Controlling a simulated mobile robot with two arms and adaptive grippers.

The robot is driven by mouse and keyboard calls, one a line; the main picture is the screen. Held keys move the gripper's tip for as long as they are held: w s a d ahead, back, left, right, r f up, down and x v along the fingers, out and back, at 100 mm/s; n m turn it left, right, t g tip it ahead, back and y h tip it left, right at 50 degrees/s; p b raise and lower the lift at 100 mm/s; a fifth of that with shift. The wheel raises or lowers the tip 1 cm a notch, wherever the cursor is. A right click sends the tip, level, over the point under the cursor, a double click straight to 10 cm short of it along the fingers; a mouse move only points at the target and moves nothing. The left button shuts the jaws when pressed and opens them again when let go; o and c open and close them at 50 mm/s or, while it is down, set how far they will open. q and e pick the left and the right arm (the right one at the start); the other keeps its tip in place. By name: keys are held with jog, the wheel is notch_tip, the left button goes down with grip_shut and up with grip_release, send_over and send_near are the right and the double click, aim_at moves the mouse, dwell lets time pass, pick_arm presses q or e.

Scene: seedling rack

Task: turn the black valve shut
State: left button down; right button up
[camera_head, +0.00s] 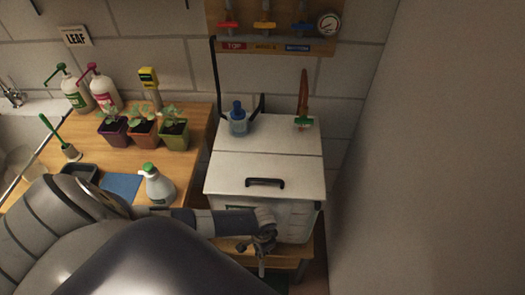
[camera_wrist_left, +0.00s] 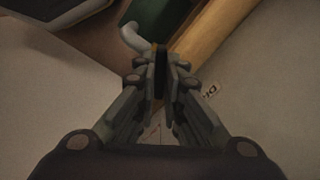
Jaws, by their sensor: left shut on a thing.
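My left gripper (camera_head: 263,246) reaches across to the front of the white lidded box, low near the wooden edge. In the left wrist view the left gripper (camera_wrist_left: 160,68) has its fingers closed on a thin black piece, which I take to be the black valve (camera_wrist_left: 159,58). Only a narrow strip of it shows between the fingers, with a small brass-coloured spot at its far end. How far the valve is turned cannot be seen. In the head view the gripper hides it. My right gripper is not in view.
The white box (camera_head: 229,178) has a black lid handle (camera_head: 265,183). A spray bottle (camera_head: 158,185) stands left of it, behind my arm. Seedling pots (camera_head: 143,133) stand farther back. A grey tube (camera_wrist_left: 131,38) and wooden bar (camera_wrist_left: 212,38) lie close to my left fingers.

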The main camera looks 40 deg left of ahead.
pick_arm(q)
jog(key=m, duration=0.6)
jog(key=shift+m, duration=0.3)
dwell(0.4)
jog(key=c, duration=1.7)
grip_release()
notch_tip(320, 180, up, 12)
jog(key=shift+d, duration=0.1)
